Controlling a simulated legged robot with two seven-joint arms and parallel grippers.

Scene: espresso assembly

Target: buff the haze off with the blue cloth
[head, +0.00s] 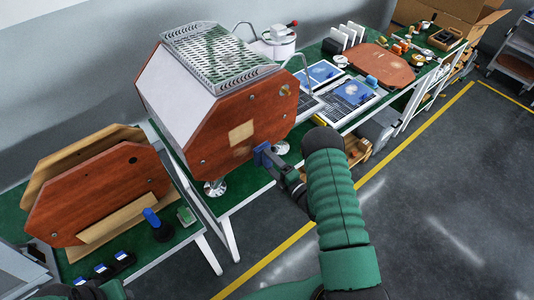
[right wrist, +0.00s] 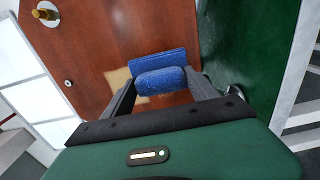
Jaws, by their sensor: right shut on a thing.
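The espresso machine (head: 215,95) stands on the green bench with its red-brown wooden side panel (head: 212,150) facing me. A pale tan haze patch (head: 241,132) lies on the panel, with a fainter smudge below it. My right gripper (head: 266,157) is shut on the blue cloth (head: 261,154), a folded pad at the panel's lower right, below and right of the patch. In the right wrist view, the blue cloth (right wrist: 160,75) sits between the fingers and hides part of a pale patch (right wrist: 117,80). I cannot tell whether cloth and panel touch.
Another wooden panel (head: 100,195) leans at the left, near a blue-topped tool (head: 156,222). A brown board (head: 380,66) and blue-and-white sheets (head: 350,98) lie on the bench to the right. The floor beyond the yellow line is clear.

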